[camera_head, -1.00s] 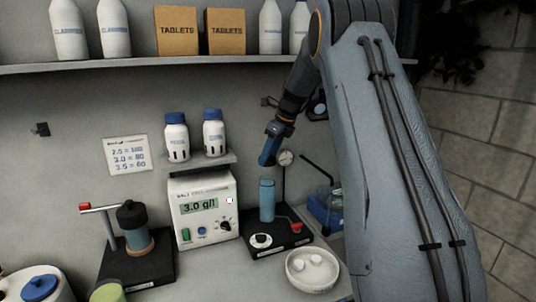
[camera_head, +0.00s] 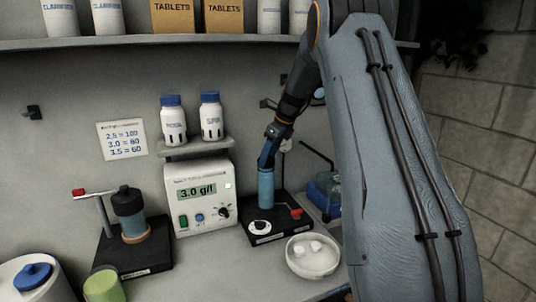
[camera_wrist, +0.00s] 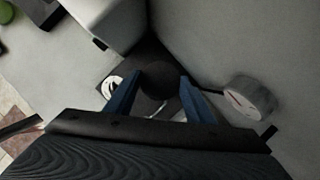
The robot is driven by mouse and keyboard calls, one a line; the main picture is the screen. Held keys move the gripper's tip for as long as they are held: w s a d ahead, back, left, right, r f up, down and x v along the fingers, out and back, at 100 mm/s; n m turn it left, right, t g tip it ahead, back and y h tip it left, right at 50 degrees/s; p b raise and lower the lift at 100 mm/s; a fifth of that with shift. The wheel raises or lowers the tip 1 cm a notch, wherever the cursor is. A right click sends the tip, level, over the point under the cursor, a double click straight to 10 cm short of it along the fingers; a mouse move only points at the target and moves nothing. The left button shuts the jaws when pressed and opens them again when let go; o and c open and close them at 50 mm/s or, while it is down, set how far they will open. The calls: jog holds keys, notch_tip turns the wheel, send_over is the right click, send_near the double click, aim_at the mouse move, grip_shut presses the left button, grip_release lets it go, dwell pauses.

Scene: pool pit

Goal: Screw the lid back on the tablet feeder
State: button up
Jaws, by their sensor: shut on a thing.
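A blue cylinder (camera_head: 266,188) stands upright on a black base (camera_head: 277,230) right of the meter. My gripper (camera_head: 266,158) is down at its top. In the wrist view my gripper (camera_wrist: 158,92) has its blue fingers on either side of a dark round top (camera_wrist: 158,78), shut on it. Whether that top is a separate lid is unclear. Further left, a cylinder with a dark cap (camera_head: 128,201) stands on another base. A white round container with a blue lid (camera_head: 33,275) is at the lower left. No readable label shows which thing is the tablet feeder.
A meter (camera_head: 199,195) reading 3.0 g/l stands left of the cylinder, two blue-capped bottles (camera_head: 173,118) above it. A white dish (camera_head: 312,265) with white tablets is in front. A round gauge (camera_wrist: 250,98) is close right of my fingers. A green cup (camera_head: 104,286) stands left.

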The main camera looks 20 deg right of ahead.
jog(key=shift+f+p, duration=0.4)
jog(key=shift+p, duration=0.2)
dwell(2.5)
jog(key=m+p, duration=0.1)
jog(key=p, duration=0.1)
jog(key=m+h+p, duration=0.1)
jog(key=m, duration=0.1)
jog(key=shift+s+a+r+m+t+p, duration=0.2)
jog(key=shift+m+t+p, duration=0.1)
jog(key=shift+t+p, duration=0.1)
jog(key=shift+w+f+m+h, duration=0.15)
jog(key=shift+m+h, duration=0.15)
jog(key=shift+m, duration=0.1)
jog(key=shift+a+f+m+h, duration=0.1)
jog(key=shift+m+h, duration=0.3)
jog(key=shift+m, duration=0.8)
jog(key=o, duration=1.5)
